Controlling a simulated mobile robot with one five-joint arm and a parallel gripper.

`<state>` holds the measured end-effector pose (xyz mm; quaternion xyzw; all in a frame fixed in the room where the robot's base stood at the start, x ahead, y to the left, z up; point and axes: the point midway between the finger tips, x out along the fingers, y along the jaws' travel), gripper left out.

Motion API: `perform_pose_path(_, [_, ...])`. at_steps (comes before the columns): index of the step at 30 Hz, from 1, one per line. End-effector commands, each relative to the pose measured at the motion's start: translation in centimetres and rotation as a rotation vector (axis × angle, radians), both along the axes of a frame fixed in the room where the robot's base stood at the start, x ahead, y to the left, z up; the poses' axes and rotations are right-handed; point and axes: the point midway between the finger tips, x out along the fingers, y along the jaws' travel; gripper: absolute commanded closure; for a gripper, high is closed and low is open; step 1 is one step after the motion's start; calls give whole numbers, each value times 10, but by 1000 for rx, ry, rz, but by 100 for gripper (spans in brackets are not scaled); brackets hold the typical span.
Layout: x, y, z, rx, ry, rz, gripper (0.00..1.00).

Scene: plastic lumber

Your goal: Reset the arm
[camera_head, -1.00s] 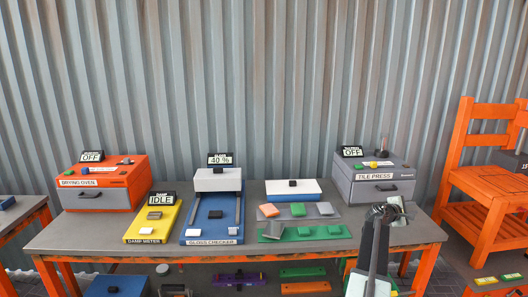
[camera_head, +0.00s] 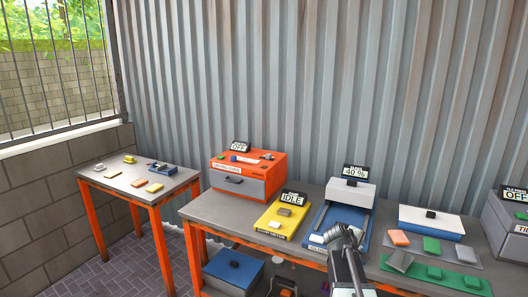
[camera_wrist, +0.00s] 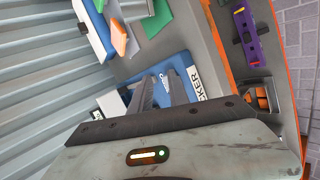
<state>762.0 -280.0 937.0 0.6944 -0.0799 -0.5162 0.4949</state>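My arm rises at the bottom of the head view, with my gripper (camera_head: 345,237) in front of the blue gloss checker (camera_head: 362,236).
An orange drying oven (camera_head: 268,162), a yellow damp meter (camera_head: 285,220) and a tile press (camera_head: 510,236) stand on the workbench (camera_head: 315,196). Tiles lie on a green strip (camera_head: 448,274). A side table (camera_head: 118,186) stands left. A purple tool (camera_wrist: 248,36) shows below the bench.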

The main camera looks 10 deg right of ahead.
Motion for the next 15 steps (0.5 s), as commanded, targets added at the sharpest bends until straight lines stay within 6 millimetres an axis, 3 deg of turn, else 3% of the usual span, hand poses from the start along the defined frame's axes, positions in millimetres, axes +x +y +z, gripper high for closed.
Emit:
perform_pose_path(1, [-8,40,-5,66,1,2,78])
perform_pose_path(5, [-38,138,-29,284,28,-41,78])
perform_pose_path(6, [-53,168,-37,361,48,-70,78])
perform_pose_path(9, [-102,228,-57,558,116,-186,78])
perform_pose_path(12, [-152,260,-71,735,196,-364,78])
perform_pose_path(15, [-182,282,-75,838,264,-513,78])
